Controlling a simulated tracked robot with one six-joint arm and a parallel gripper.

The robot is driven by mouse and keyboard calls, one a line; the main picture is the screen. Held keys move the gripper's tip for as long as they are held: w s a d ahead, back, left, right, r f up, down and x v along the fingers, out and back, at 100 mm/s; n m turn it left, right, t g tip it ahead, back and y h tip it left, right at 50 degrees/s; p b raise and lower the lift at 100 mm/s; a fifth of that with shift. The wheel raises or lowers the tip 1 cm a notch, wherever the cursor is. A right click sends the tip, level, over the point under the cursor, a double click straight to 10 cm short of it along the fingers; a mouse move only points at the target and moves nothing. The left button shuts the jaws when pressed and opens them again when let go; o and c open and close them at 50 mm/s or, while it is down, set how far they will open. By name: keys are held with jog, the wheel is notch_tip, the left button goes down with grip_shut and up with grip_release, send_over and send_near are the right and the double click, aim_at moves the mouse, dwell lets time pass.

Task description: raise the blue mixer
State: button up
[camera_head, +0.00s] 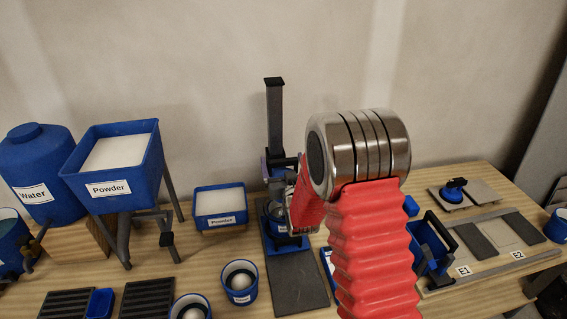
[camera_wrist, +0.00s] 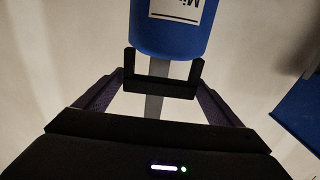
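The blue mixer (camera_wrist: 168,32) shows at the top of the wrist view as a blue rounded body with a white label, cut off by the frame edge. In the head view my arm mostly hides it at its stand, a dark upright column (camera_head: 275,120) on a grey base plate. My gripper (camera_wrist: 163,85) has its dark purple fingers apart on either side of a black crossbar (camera_wrist: 160,88) just below the mixer. The fingertips look close to the bar's ends. Whether they press on it I cannot tell. In the head view my gripper is mostly hidden behind my wrist.
A blue powder hopper (camera_head: 117,190), a water tank (camera_head: 36,170) and a powder box (camera_head: 220,206) stand left of the stand. Blue buckets (camera_head: 241,290) stand in front. A plain wall is behind.

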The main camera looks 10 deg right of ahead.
jog(key=c, duration=1.2)
notch_tip(320, 180, up, 13)
jog(key=shift+c, duration=0.2)
jog(key=o, duration=1.2)
jog(key=shift+r, duration=0.1)
jog(key=o, duration=0.3)
jog(key=shift+s+f, duration=0.1)
jog(key=shift+f, duration=0.1)
jog(key=s, duration=1.3)
jog(key=shift+s, duration=0.3)
jog(key=shift+f, duration=0.15)
